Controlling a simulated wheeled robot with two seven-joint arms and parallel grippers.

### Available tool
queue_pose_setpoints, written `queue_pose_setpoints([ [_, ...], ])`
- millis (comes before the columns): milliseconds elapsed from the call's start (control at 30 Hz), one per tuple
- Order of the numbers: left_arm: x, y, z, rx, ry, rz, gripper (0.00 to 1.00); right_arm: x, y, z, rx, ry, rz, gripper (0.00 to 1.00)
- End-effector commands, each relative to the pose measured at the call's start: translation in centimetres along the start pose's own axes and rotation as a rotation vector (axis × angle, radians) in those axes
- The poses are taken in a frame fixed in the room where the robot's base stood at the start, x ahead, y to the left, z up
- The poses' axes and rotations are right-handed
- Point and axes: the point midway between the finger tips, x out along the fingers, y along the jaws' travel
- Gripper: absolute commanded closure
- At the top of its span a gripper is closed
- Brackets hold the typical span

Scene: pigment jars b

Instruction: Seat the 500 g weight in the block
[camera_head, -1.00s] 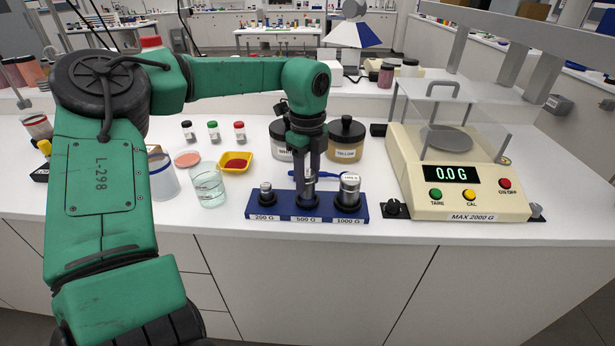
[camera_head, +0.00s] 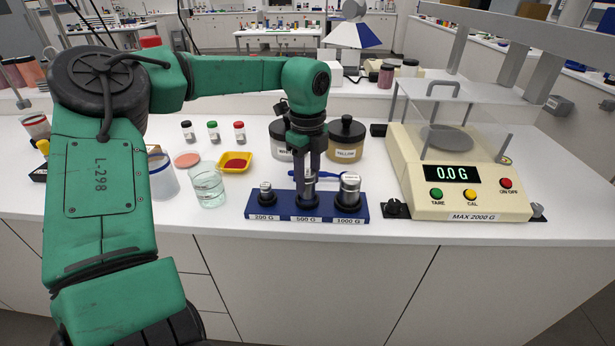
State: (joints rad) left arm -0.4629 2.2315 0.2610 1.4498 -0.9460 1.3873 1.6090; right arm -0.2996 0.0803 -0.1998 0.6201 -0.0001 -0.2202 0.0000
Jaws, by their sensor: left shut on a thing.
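The blue block (camera_head: 280,213) lies near the front edge of the white bench, with labels 200 G, 500 G and 1000 G along its front. The 200 g weight (camera_head: 266,193) stands at the left place and the 1000 g weight (camera_head: 349,190) at the right. My right gripper is not in view.
A balance (camera_head: 470,205) reading 0.0 G stands to the right of the block. A glass beaker (camera_head: 209,189) and a yellow tray (camera_head: 235,168) with red powder are to the left. Jars (camera_head: 346,141) stand close behind the gripper. A blue-handled tool lies behind the block.

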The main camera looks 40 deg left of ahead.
Motion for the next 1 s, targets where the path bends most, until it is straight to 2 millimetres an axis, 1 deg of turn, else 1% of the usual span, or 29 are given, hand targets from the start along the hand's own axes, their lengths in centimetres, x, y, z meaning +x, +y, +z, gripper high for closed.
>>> queue_pose_setpoints([
  [933,2.3,0.0,0.0,0.001,0.000,-0.001,1.00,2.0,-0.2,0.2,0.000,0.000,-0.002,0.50],
  [967,2.2,0.0,0.0,0.001,0.000,-0.001,0.49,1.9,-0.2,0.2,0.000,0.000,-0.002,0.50],
  [1000,2.2,0.0,0.0,0.001,0.000,-0.001,0.33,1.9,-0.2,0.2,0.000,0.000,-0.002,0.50],
])
